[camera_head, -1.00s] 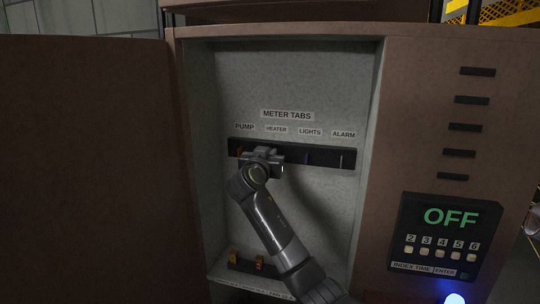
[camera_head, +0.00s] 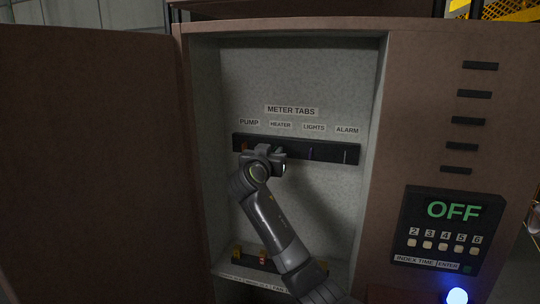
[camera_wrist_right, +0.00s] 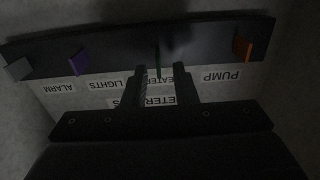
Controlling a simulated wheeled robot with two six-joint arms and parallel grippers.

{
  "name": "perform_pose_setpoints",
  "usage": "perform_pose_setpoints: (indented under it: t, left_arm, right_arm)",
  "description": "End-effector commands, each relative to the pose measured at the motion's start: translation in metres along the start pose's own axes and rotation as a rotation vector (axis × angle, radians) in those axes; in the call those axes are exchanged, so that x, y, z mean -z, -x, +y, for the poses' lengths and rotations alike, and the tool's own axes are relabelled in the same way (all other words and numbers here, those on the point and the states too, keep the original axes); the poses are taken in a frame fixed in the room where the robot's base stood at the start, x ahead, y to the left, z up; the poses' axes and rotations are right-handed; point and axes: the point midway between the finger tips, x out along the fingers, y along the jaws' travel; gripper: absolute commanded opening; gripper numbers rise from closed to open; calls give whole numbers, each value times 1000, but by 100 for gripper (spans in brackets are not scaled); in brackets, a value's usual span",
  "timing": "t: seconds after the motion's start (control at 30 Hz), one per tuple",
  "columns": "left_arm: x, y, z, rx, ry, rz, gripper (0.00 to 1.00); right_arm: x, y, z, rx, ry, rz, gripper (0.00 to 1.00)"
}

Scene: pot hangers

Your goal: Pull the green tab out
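The green tab (camera_wrist_right: 157,60) stands edge-on from the dark strip under the HEATER label, in the upper middle of the right wrist view, which looks upside down. My right gripper (camera_wrist_right: 161,72) is open, with one finger on each side of the green tab and a gap showing on both sides. In the head view my right gripper (camera_head: 267,157) is in front of the strip (camera_head: 330,154) at the HEATER place and hides the green tab. My left gripper is not in view.
An orange tab (camera_wrist_right: 242,48) sits under PUMP, a purple tab (camera_wrist_right: 78,62) under LIGHTS and a grey tab (camera_wrist_right: 18,68) under ALARM. The cabinet door (camera_head: 90,160) stands at the left. A keypad panel (camera_head: 440,240) reading OFF is at the right. Small pieces lie on the cabinet's lower ledge.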

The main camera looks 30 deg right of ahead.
Motion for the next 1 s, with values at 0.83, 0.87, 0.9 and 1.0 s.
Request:
perform_pose_setpoints:
  t: [0.83, 0.87, 0.9, 1.0]
  left_arm:
    - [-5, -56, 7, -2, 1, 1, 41]
    - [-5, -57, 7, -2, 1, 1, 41]
    - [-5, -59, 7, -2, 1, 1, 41]
    - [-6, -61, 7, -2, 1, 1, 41]
  right_arm:
    - [-3, 149, -1, 4, -6, -1, 25]
    - [-3, 153, -2, 5, -4, -1, 25]
    - [-2, 158, -2, 4, -3, 0, 25]
    - [-2, 167, -2, 3, -2, 0, 25]
